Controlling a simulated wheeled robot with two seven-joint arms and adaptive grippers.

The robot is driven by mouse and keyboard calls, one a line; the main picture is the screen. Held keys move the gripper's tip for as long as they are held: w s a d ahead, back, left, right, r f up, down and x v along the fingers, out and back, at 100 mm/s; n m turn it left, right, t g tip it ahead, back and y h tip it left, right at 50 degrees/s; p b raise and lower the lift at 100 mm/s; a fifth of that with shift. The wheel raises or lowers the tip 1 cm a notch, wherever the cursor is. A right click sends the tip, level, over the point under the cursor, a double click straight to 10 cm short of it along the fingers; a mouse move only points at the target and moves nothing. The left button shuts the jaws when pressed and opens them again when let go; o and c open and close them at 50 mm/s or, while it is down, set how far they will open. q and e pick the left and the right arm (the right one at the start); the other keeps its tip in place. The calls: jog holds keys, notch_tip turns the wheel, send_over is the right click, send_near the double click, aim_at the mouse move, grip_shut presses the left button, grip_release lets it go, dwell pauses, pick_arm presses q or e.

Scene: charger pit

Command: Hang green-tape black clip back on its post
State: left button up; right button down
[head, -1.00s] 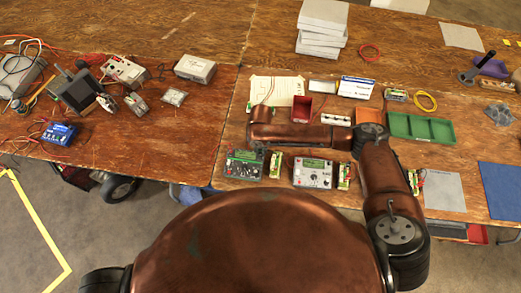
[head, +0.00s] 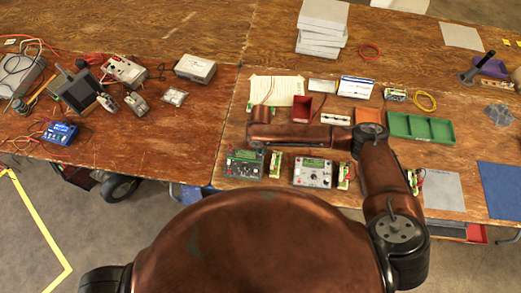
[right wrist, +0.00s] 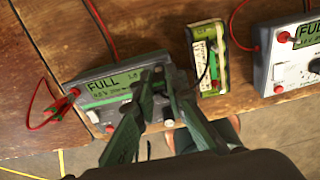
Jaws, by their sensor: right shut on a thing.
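The left-hand charger (head: 243,163) stands at the table's front edge. In the right wrist view this charger (right wrist: 103,88) has a lit screen reading FULL, and a red clip (right wrist: 57,108) with a red lead is at its red post (right wrist: 74,92). My right gripper (right wrist: 163,82) is over the charger's right part, its dark green-black fingers close together on the black clip. The clip is mostly hidden between the fingers, and its green tape cannot be told apart from them. In the head view my right gripper (head: 256,145) is small beneath my arm. My left gripper is not in view.
A green-yellow battery pack (right wrist: 207,58) stands just right of the gripper. A second charger (head: 313,172) stands further right, with another pack (head: 343,176) beside it. A red bin (head: 302,108) and a green tray (head: 420,128) lie behind my arm.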

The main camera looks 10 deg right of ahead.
jog(key=c, duration=1.9)
grip_release()
jog(key=shift+o, duration=1.1)
jog(key=shift+r+p, duration=3.6)
jog(key=shift+r, duration=0.2)
jog(key=shift+f, duration=0.1)
